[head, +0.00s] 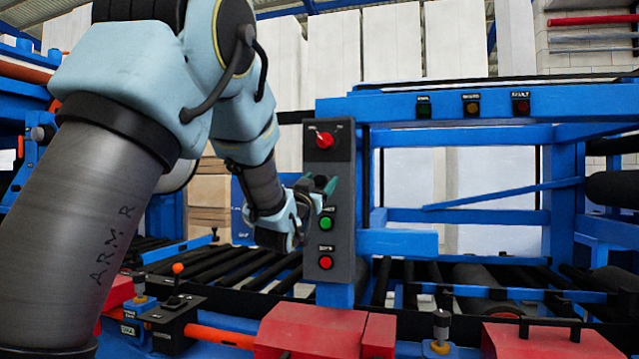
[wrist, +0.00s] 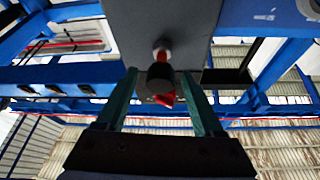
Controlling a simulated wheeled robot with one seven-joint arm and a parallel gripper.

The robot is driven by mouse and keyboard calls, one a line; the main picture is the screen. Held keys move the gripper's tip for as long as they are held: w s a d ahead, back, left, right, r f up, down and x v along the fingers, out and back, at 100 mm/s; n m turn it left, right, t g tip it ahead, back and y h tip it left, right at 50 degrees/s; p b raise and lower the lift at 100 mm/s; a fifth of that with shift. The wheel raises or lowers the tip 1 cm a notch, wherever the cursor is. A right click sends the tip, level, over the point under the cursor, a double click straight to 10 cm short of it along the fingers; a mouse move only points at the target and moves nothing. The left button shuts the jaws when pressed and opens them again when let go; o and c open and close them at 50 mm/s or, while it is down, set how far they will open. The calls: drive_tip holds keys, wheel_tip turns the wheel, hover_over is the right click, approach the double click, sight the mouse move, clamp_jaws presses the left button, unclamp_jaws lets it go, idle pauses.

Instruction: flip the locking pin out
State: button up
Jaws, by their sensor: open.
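My gripper (head: 318,185) is in front of the grey control panel (head: 341,170), with its green fingers apart. In the wrist view the two fingers (wrist: 163,103) stand open, with a dark round part with red on it (wrist: 160,78) seen between them; I cannot tell whether they touch it. A black-topped pin (head: 138,286) stands on a blue labelled block at the lower left. A similar pin (head: 441,326) stands at the lower right. The labels are too small to read, so I cannot tell which is the locking pin. My gripper is well above both.
The panel carries a red rotary knob (head: 324,140), a green button (head: 326,223) and a red button (head: 325,262). An orange-knobbed lever (head: 178,269) stands at the lower left. Red blocks (head: 310,332) line the front. Blue frame beams (head: 470,107) and dark rollers surround the panel.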

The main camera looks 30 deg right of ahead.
drive_tip(key=b+v, duration=0.3)
drive_tip(key=v, duration=0.8)
drive_tip(key=shift+b, duration=0.4)
drive_tip(key=w+a+f+n+g+y+p, duration=0.25)
drive_tip(key=a+f+y, duration=0.25)
drive_tip(key=a+f, duration=0.3)
drive_tip(key=w+a+f+n+g+y+p, duration=0.1)
drive_tip(key=w+a+f+n+y, duration=0.25)
drive_tip(key=a+f+y, duration=0.35)
drive_tip(key=s+a+f+n+g+y+p, duration=0.1)
drive_tip(key=s+a+f+n+g+y, duration=0.1)
drive_tip(key=s+a+f+g, duration=0.3)
drive_tip(key=s+a+f+n+g+y+p, duration=0.1)
drive_tip(key=s+a+f+n+g+y, duration=0.1)
drive_tip(key=s+a+f+g, duration=0.3)
drive_tip(key=s+a+f, duration=0.3)
drive_tip(key=s+a, duration=0.3)
drive_tip(key=a, duration=0.4)
drive_tip(key=shift+s+f+p, duration=0.15)
drive_tip(key=shift+s+p, duration=0.1)
drive_tip(key=shift+p, duration=0.15)
